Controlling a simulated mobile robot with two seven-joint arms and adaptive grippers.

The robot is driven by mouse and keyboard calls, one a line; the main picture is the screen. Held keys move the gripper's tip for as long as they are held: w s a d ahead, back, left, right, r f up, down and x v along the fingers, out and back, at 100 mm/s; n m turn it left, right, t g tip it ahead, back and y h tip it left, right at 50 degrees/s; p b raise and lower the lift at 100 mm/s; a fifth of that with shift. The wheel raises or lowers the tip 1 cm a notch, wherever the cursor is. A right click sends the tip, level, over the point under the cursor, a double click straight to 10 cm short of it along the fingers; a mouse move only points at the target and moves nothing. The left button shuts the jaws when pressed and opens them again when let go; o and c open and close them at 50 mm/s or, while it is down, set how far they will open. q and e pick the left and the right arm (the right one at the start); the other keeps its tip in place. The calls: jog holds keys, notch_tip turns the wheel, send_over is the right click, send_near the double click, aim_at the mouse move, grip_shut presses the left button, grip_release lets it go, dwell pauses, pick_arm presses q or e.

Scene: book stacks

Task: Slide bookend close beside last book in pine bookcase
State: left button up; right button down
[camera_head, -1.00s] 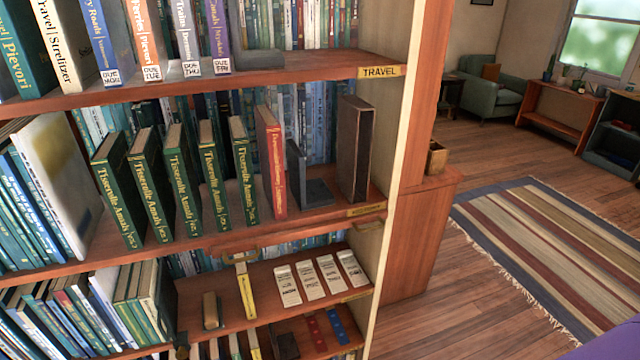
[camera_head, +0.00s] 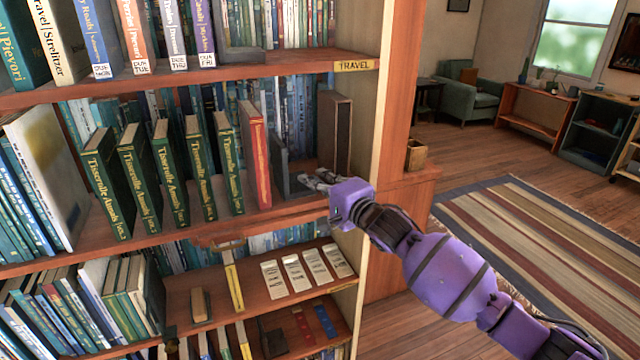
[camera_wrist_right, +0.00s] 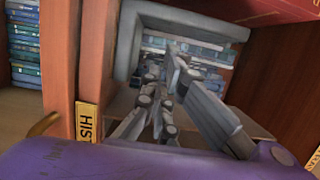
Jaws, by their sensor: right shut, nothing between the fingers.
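The dark grey L-shaped bookend (camera_head: 280,165) stands on the middle shelf of the bookcase, just right of the red book (camera_head: 256,155). A narrow gap seems to part them. The red book ends a row of leaning green volumes (camera_head: 140,180). My right gripper (camera_head: 312,179) is shut and empty at the right of the bookend, low over its base by the shelf front. In the right wrist view its fingers (camera_wrist_right: 174,72) point inward beside the bookend's grey plate (camera_wrist_right: 195,20). I cannot tell whether they touch it. My left gripper is out of view.
A dark upright box (camera_head: 336,132) stands right of my fingers, near the bookcase's side panel (camera_head: 368,130). The travel shelf (camera_head: 230,70) runs above. Cards (camera_head: 300,272) lie on a shelf below. A striped rug (camera_head: 530,235) covers open floor at right.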

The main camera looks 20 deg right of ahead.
aim_at(292, 184)
jog(key=x, duration=0.6)
jog(key=shift+w+f, duration=0.1)
jog(key=shift+w, duration=0.05)
jog(key=shift+a, duration=0.15)
jog(key=shift+a, duration=0.35)
jog(key=shift+a+r+p, duration=0.2)
jog(key=shift+a+p, duration=0.15)
jog(key=shift+a, duration=0.9)
jog(key=shift+a+f, duration=0.1)
jog(key=shift+f, duration=0.05)
